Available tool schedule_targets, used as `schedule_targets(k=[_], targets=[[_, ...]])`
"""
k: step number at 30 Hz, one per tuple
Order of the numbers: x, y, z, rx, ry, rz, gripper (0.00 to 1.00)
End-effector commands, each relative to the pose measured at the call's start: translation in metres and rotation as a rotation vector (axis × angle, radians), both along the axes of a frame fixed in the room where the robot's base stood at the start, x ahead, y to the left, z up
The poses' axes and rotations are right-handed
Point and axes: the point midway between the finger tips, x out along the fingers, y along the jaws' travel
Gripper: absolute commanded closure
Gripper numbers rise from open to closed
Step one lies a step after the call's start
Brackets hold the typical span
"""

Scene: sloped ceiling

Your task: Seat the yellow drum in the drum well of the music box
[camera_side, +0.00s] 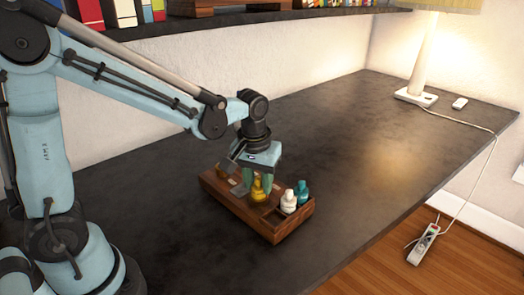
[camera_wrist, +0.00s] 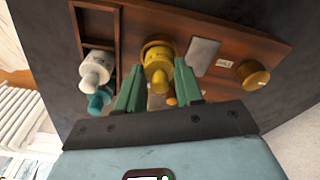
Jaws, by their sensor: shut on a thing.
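The yellow drum (camera_wrist: 158,72) is a peg-like piece with a narrower knob end, held upright between the green fingers of my gripper (camera_wrist: 157,66). It also shows in the side view (camera_side: 257,190). The music box (camera_side: 275,232) is a long brown wooden box on the dark desk. In the wrist view a round wooden rim (camera_wrist: 157,43) shows right behind the drum, so the drum is at or over the well. The lower end of the drum is hidden, and I cannot tell how deep it sits.
The box also bears a grey metal plate (camera_wrist: 203,54) and a brass knob (camera_wrist: 252,74). A lamp (camera_side: 421,62) stands far off; the desk around the box is clear.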

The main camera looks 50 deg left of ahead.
Motion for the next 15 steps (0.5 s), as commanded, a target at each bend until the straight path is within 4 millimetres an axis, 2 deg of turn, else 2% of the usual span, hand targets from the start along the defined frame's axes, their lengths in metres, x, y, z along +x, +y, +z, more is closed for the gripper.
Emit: schedule_targets(k=[14, 15], targets=[[-0.0001, -0.0002, -0.0076, 0.000, 0.000, 0.000, 0.96], [-0.0002, -0.0002, -0.0071, 0.000, 0.000, 0.000, 0.58]])
